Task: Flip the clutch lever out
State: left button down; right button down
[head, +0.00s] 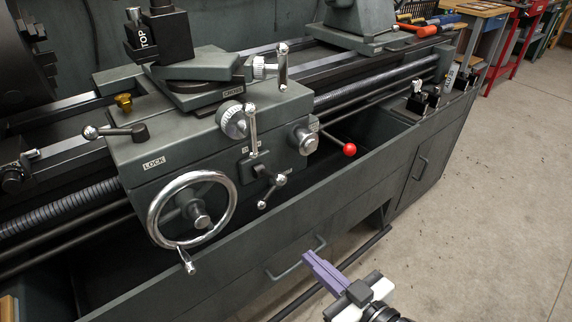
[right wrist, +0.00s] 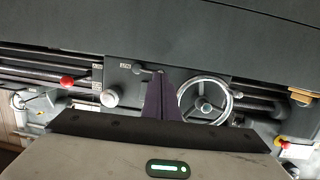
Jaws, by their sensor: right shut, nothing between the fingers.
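A thin lever with a red ball knob (head: 349,149) sticks out at the right end of the lathe's carriage apron (head: 180,165). It looks like the clutch lever, but its label is too small to read. The red knob (right wrist: 67,82) also shows at left in the right wrist view. My right gripper (head: 309,258) has purple fingers, shut and empty, in front of the lathe's tray, below the red knob and apart from it. In the right wrist view the fingers (right wrist: 160,95) overlap the apron beside the handwheel. My left gripper is not in view.
The apron carries a chrome handwheel (head: 192,209), a small ball-ended lever (head: 271,188) and a round knob (head: 304,139). A drawer handle (head: 296,258) is near my fingertips. The tray's front wall (head: 350,185) lies between gripper and lever. Open floor (head: 490,200) is at right.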

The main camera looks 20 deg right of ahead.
jog(key=w+r+n+t+y+p, duration=0.1)
jog(key=w+r+n+t+y, duration=0.1)
jog(key=r, duration=1.3)
jog(key=shift+w+d+r+t+y+p, duration=0.25)
jog(key=shift+w+d+t+y, duration=0.2)
jog(key=shift+w+t+y, duration=0.35)
jog(key=shift+s, duration=0.1)
jog(key=r, duration=0.2)
send_over(269, 174)
jog(key=r+v, duration=0.1)
jog(key=v, duration=0.4)
jog(key=shift+s+d+f, duration=0.1)
jog(key=shift+s+f, duration=0.15)
jog(key=shift+f, duration=0.7)
jog(key=shift+s+f, duration=0.25)
jog(key=shift+f, duration=0.7)
